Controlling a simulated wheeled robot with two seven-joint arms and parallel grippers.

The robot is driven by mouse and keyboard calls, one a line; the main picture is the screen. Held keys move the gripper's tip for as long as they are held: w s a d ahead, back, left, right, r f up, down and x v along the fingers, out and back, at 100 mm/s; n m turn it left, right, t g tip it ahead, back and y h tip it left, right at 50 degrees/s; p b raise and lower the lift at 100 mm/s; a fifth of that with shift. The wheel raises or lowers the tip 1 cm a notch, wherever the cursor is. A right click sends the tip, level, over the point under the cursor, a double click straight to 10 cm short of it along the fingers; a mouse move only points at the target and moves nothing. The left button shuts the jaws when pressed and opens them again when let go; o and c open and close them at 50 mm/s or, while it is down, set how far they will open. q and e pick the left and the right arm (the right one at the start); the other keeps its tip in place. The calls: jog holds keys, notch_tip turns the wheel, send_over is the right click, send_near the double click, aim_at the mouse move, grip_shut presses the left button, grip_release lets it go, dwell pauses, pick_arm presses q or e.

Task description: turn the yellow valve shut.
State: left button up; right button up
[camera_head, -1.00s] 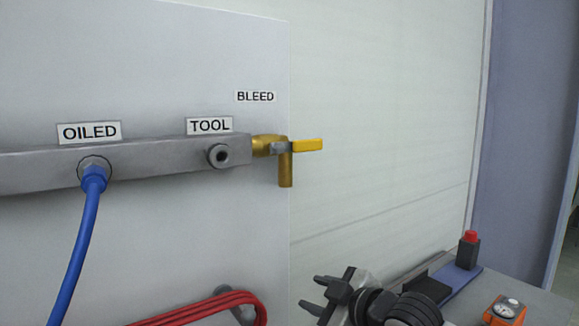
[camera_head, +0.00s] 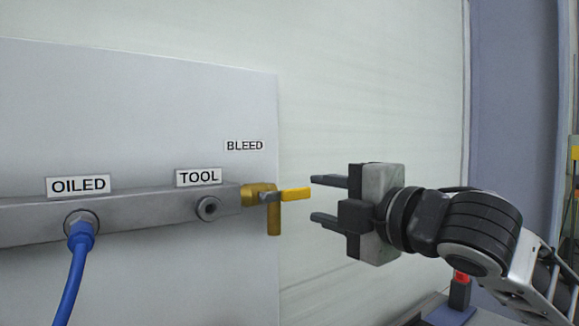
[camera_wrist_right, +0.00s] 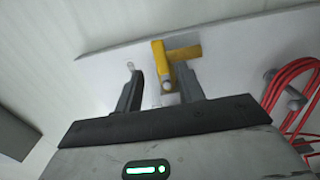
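The yellow valve handle (camera_head: 296,194) sits on a brass valve (camera_head: 272,212) at the right end of the grey manifold, below the BLEED label. The handle points right, in line with the manifold, and the brass outlet points down. My right gripper (camera_head: 322,200) is open, its two fingers pointing left at the handle, apart from it and just to its right in the head view. In the right wrist view the yellow handle (camera_wrist_right: 163,64) shows between and beyond the open fingertips (camera_wrist_right: 160,80). My left gripper is not in view.
The manifold (camera_head: 130,212) carries a blue hose (camera_head: 72,270) at OILED and a bare TOOL port (camera_head: 207,208). Red hose coils (camera_wrist_right: 287,92) hang on a peg at right in the wrist view. A red-topped block (camera_head: 460,290) stands below my right arm.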

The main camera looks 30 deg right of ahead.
aim_at(299, 194)
jog(key=w+p, duration=0.1)
jog(key=w, duration=0.2)
jog(key=w+p, duration=0.1)
jog(key=w, duration=0.1)
jog(key=w+p, duration=0.1)
jog(key=w, duration=0.2)
jog(key=shift+w+a, duration=0.35)
grip_shut()
